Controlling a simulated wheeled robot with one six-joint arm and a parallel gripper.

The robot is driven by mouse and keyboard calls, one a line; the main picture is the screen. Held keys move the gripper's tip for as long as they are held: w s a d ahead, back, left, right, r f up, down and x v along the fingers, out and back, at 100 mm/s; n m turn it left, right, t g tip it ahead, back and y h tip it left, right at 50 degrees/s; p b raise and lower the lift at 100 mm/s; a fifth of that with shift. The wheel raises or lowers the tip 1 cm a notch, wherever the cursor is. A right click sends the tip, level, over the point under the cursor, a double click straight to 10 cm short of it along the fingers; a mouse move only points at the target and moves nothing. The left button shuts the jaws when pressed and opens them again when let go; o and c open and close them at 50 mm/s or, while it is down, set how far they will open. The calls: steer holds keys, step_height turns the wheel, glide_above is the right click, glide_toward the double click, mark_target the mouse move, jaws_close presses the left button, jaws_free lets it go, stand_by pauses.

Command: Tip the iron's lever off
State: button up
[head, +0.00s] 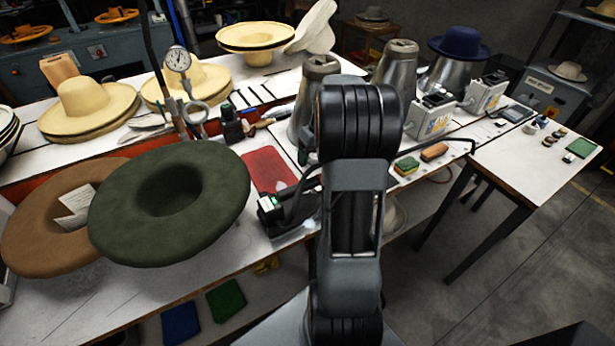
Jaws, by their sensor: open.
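A black device with a small green-lit face (268,205) rests on a metal plate at the front edge of the white bench, just left of my arm. It looks like the iron, but I cannot be sure. My arm hides its right side, and I cannot make out a lever on it. A black cable runs near it. My gripper is not visible; my arm's links fill the middle of the view.
A green felt hat (215,205) and a brown hat (32,235) lie at left. A red pad (268,171) lies behind the device. Metal cones (397,63), white control boxes (484,96) and a sponge (406,166) stand right. Floor (520,270) at right is clear.

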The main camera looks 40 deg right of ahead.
steer(key=x, duration=0.7)
steer(key=shift+a+f, duration=0.1)
steer(key=shift+f, duration=0.25)
